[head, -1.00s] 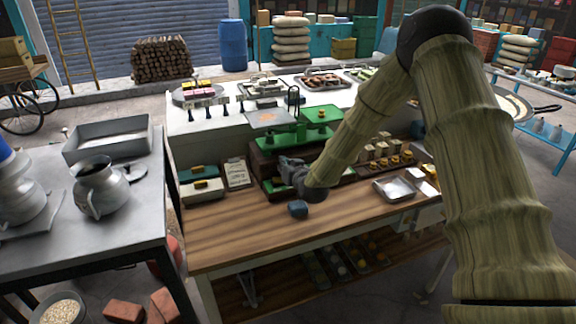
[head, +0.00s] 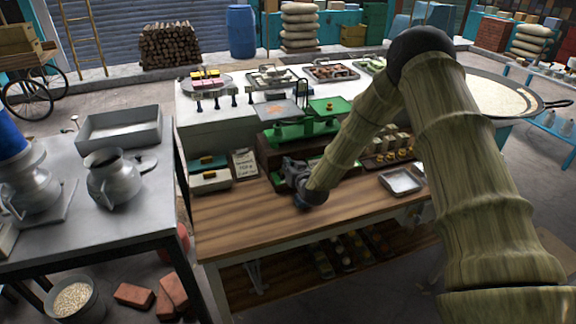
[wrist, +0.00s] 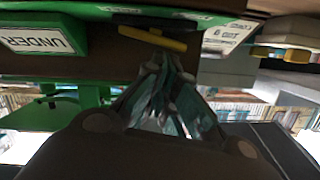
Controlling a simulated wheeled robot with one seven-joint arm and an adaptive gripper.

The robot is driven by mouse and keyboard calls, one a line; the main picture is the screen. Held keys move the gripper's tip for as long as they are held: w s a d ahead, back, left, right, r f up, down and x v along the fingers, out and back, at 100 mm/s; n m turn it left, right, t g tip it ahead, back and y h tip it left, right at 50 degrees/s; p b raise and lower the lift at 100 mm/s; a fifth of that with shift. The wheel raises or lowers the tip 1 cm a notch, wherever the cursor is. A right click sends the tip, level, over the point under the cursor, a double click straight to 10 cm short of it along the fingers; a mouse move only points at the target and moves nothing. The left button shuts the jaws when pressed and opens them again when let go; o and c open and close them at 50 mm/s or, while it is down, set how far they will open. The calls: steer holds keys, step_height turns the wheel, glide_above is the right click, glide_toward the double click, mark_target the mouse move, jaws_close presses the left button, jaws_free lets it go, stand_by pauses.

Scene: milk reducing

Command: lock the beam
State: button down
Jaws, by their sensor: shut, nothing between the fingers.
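A green balance scale (head: 305,131) stands on a dark wooden box (head: 265,160) at the back of the wooden bench. One pan holds a grey plate (head: 272,112).
A green sign reading "UNDER" (wrist: 45,38) is beside the yellow bar in the wrist view. Boxes (head: 209,175) and a written card (head: 244,164) stand left of the scale. A metal tray (head: 401,181) lies to the right. The bench's front (head: 245,230) is clear.

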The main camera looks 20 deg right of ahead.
steer(key=shift+f, duration=0.15)
steer(key=shift+a+f+n+b, duration=0.3)
steer(key=shift+f+b, duration=0.1)
steer(key=shift+b, duration=0.5)
steer(key=shift+r, duration=0.1)
steer(key=shift+h, duration=0.3)
steer(key=shift+r, duration=0.45)
steer(key=r, duration=0.1)
steer(key=a+r+p, duration=0.1)
steer(key=r, duration=0.1)
steer(key=shift+s+r, duration=0.1)
steer(key=shift+r, duration=0.1)
steer(key=b+v, duration=0.4)
steer(key=v, duration=0.5)
steer(key=shift+s+a, duration=0.3)
steer(key=shift+s, duration=0.15)
